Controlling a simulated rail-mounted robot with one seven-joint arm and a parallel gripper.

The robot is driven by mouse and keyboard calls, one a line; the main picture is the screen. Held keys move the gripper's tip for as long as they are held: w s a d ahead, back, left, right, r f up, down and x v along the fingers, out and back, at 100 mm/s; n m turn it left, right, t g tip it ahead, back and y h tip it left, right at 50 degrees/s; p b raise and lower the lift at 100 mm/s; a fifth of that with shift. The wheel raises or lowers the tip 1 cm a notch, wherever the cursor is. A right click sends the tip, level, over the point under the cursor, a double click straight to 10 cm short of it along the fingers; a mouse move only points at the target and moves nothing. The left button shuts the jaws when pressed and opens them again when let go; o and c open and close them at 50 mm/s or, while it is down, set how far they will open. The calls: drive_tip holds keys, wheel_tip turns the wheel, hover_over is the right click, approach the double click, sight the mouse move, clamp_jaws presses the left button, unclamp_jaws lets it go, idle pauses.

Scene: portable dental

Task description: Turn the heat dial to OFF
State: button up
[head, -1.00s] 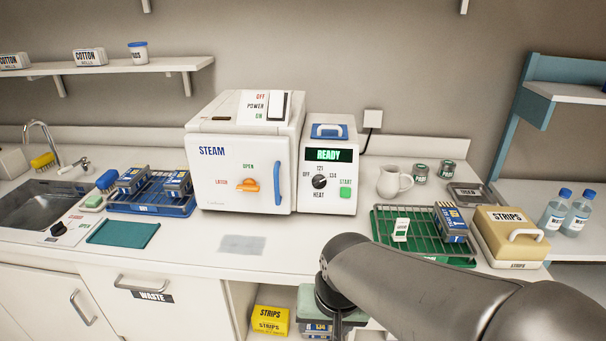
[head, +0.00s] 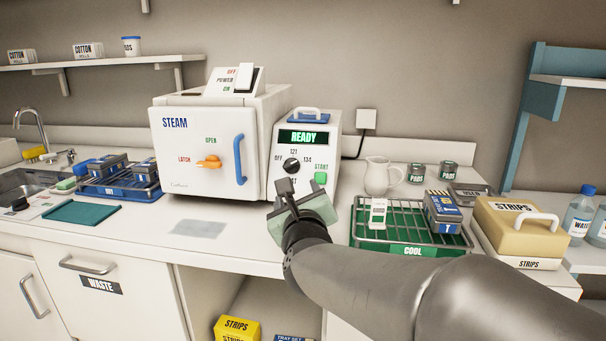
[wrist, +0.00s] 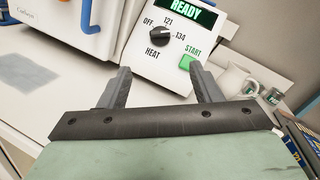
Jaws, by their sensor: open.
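The heat dial (head: 291,166) is a round black knob on the white control panel, below the green READY display (head: 303,137). It also shows in the wrist view (wrist: 160,36), ringed by OFF at left, 121 at top and 134 at right, with HEAT below. Its exact pointer direction is too small to tell. My gripper (head: 287,197) is open and empty, in front of the panel and below the dial. In the wrist view its two fingers (wrist: 160,72) stand apart, with the dial beyond and between them. They look clear of the dial.
The green START button (head: 320,179) sits right of and below the dial. The STEAM door with its blue handle (head: 240,160) is at left. A white pitcher (head: 378,175) and a green COOL rack (head: 400,238) stand at right. The counter before the sterilizer is mostly clear.

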sight(291, 167)
drive_tip(key=w, duration=0.5)
drive_tip(key=w+a, duration=0.1)
drive_tip(key=w, duration=0.4)
drive_tip(key=w+a+p, duration=0.1)
drive_tip(key=w, duration=0.4)
drive_tip(key=shift+w, duration=0.15)
drive_tip(key=shift+f, duration=0.1)
drive_tip(key=c, duration=1)
